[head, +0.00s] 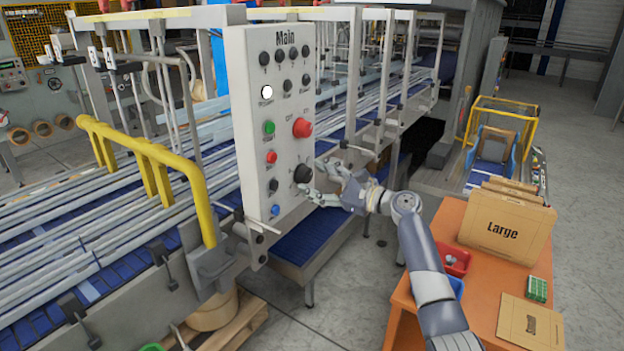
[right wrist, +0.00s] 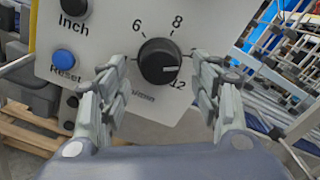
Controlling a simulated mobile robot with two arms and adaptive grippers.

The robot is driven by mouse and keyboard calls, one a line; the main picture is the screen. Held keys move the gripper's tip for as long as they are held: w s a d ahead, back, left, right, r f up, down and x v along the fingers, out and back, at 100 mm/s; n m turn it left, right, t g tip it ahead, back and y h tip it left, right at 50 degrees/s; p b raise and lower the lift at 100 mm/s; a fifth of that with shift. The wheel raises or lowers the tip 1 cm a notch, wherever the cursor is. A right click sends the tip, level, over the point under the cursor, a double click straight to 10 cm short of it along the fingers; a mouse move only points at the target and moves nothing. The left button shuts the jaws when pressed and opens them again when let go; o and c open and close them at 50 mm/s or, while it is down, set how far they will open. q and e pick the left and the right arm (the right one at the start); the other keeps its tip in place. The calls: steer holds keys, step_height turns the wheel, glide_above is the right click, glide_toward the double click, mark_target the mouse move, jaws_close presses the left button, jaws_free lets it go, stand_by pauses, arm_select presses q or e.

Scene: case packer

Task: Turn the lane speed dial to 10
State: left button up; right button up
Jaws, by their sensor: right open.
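The lane speed dial (head: 302,174) is a round black knob low on the white "Main" panel (head: 236,120). In the right wrist view the dial (right wrist: 157,60) shows a pale pointer mark toward the right, a little above the printed 12. The numbers 6, 8 and 12 are readable; I cannot make out a 10. My right gripper (head: 312,177) is open in front of the dial. In the right wrist view its fingers (right wrist: 158,68) stand on both sides of the knob; contact cannot be told. My left gripper is not in view.
A blue Reset button (right wrist: 64,61) sits left of the dial. A red knob (head: 302,128) and several other buttons are above. A yellow rail (head: 150,160) stands left of the panel. An orange table (head: 480,275) with a "Large" box (head: 505,226) is at right.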

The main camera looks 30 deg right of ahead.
steer(key=v, duration=1)
steer(key=shift+d+f, duration=0.1)
steer(key=shift+f, duration=0.1)
